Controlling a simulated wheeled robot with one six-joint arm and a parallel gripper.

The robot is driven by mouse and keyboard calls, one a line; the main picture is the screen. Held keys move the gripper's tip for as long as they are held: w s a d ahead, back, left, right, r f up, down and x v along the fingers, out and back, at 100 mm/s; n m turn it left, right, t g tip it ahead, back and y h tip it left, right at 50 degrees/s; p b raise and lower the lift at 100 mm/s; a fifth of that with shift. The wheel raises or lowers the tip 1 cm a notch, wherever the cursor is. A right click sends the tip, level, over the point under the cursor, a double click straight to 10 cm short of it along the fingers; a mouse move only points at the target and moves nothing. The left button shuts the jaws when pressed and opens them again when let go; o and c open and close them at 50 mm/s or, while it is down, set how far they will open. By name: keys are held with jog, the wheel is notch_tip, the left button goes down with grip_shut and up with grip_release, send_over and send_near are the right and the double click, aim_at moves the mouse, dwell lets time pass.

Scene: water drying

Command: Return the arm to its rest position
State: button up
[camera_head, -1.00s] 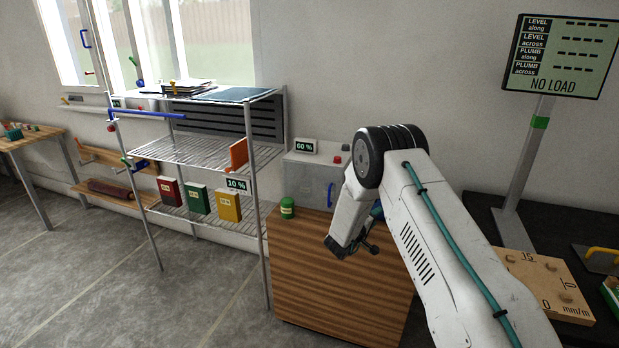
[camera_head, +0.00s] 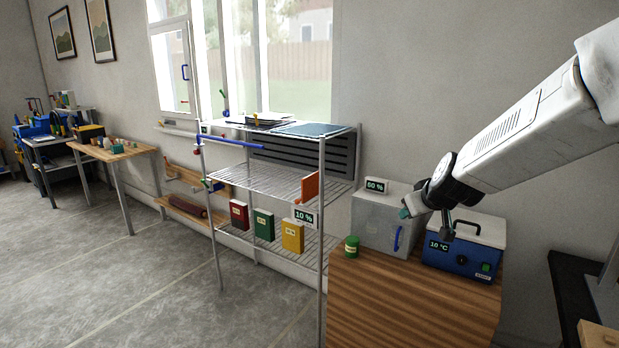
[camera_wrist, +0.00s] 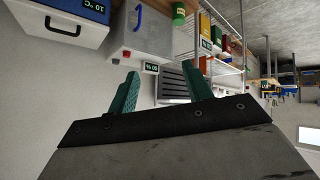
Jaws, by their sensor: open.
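My arm (camera_head: 545,115) reaches in from the upper right of the head view, raised above the wooden cabinet. My gripper (camera_head: 408,208) is at its lower left end, in front of the grey box as seen there. In the wrist view my gripper (camera_wrist: 158,92) shows two green fingers spread apart with nothing between them. The wrist picture is turned well away from upright, with the boxes at its top left. Whether the gripper touches anything behind it in the head view is not clear, but it looks apart.
A grey box (camera_head: 378,222) reading 60 %, a blue box (camera_head: 462,262) reading 10 °C and a green can (camera_head: 351,247) stand on the wooden cabinet (camera_head: 410,310). A wire shelf (camera_head: 270,182) with coloured boxes stands left. The floor (camera_head: 120,270) at left is clear.

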jog(key=s+r+m+g, duration=0.1)
jog(key=s+g, duration=0.3)
jog(key=s, duration=1.6)
jog(key=s+r+m+g, duration=0.1)
jog(key=s+g, duration=0.3)
jog(key=s, duration=1.7)
jog(key=shift+s+d+m, duration=0.15)
jog(key=shift+s+m, duration=0.1)
jog(key=shift+m, duration=0.55)
